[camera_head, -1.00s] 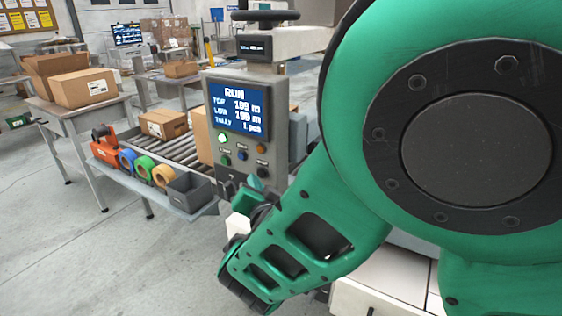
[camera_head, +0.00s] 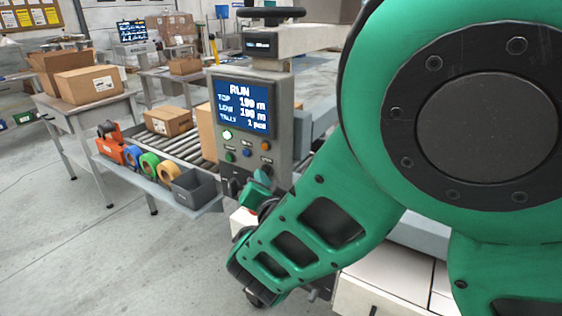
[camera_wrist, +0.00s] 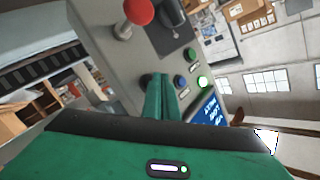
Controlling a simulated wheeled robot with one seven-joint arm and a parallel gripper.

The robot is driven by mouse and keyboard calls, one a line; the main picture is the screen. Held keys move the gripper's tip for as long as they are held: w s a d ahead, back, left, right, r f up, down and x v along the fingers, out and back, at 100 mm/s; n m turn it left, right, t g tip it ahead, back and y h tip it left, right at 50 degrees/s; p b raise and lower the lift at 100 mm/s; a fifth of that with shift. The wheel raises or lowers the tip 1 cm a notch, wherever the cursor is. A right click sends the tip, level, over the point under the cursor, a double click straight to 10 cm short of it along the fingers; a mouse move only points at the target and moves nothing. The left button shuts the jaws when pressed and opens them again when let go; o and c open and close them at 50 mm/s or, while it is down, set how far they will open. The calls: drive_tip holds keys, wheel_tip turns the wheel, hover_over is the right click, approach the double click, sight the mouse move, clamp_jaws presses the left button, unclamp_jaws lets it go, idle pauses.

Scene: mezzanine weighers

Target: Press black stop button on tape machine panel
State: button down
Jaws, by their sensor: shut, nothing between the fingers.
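The tape machine's grey control panel (camera_head: 281,127) stands in the middle of the head view. Its blue screen (camera_head: 242,105) reads RUN. Below it are a lit green button (camera_head: 227,134), an unlit green one (camera_head: 230,156), a blue one (camera_head: 247,153) and an orange one (camera_head: 266,146). A dark round button (camera_head: 267,170), seemingly the black stop button, sits at the lower right. My gripper (camera_head: 262,178) is shut and empty, with its tips just by that button. In the wrist view the fingers (camera_wrist: 158,82) reach the panel face and seem to cover the button; contact cannot be told.
A red mushroom button (camera_wrist: 138,12) and a black fitting (camera_wrist: 172,14) stick out from the panel beside my fingers. Left of the panel are a roller conveyor (camera_head: 184,146), tape rolls (camera_head: 149,164) and a grey bin (camera_head: 193,191). The floor at lower left is clear.

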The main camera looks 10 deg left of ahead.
drive_tip(key=shift+w+d, duration=0.1)
drive_tip(key=shift+w, duration=0.15)
drive_tip(key=shift+s, duration=0.15)
idle(0.5)
drive_tip(key=shift+s+a, duration=0.3)
drive_tip(key=shift+s, duration=0.35)
drive_tip(key=shift+s, duration=0.1)
drive_tip(key=shift+s+a, duration=0.3)
drive_tip(key=shift+s, duration=0.45)
drive_tip(key=shift+s+a, duration=0.35)
drive_tip(key=shift+s, duration=0.35)
drive_tip(key=shift+s+a, duration=0.3)
drive_tip(key=shift+s, duration=0.45)
drive_tip(key=shift+s, duration=0.1)
